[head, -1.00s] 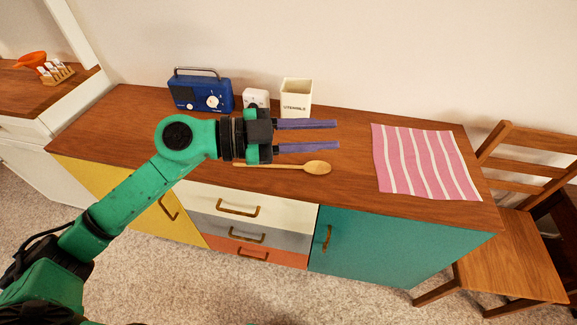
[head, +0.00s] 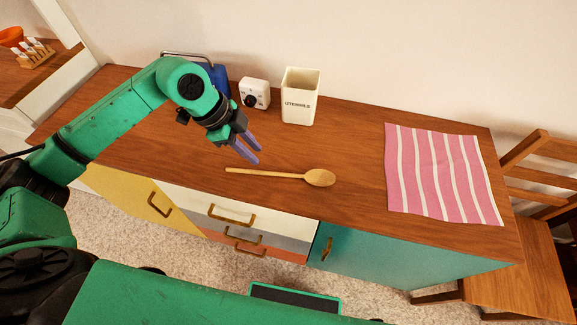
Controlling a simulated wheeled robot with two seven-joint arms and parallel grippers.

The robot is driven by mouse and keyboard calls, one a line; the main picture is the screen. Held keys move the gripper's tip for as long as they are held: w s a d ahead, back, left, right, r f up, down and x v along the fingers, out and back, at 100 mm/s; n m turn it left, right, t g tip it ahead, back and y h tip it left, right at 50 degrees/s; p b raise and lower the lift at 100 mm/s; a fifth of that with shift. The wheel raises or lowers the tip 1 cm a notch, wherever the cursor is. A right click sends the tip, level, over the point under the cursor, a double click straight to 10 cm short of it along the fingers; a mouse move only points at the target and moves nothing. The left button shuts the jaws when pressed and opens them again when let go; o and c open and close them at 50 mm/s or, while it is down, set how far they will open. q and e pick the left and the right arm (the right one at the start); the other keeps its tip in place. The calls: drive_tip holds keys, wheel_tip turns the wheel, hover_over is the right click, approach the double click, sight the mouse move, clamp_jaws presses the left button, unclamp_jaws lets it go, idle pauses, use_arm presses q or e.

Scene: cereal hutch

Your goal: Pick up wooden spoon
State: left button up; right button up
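The wooden spoon (head: 283,175) lies flat on the wooden top of the hutch, its bowl to the right and its handle to the left. My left gripper (head: 252,150) is above and just behind the handle, its purple fingers pointing down and to the right. A gap shows between the fingers and nothing is between them. It appears apart from the spoon. My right gripper is not in view.
A white utensils holder (head: 299,97) and a small white timer (head: 254,93) stand behind the spoon. A blue radio (head: 216,77) is partly hidden by my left arm. A pink striped cloth (head: 441,174) lies to the right. The hutch's front edge is close to the spoon.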

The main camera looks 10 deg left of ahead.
sight(275, 173)
use_arm(q)
drive_tip(key=x, duration=0.4)
drive_tip(key=shift+s+d+r+p, duration=0.1)
drive_tip(key=shift+p, duration=0.25)
drive_tip(key=x, duration=0.3)
drive_tip(key=p+x, duration=0.1)
drive_tip(key=x, duration=0.1)
drive_tip(key=shift+w+f, duration=0.25)
drive_tip(key=shift+f, duration=0.4)
drive_tip(key=shift+w+f, duration=0.1)
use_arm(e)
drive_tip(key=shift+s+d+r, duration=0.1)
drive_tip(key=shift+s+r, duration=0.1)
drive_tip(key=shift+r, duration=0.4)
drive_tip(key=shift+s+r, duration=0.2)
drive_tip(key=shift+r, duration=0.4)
use_arm(q)
clamp_jaws()
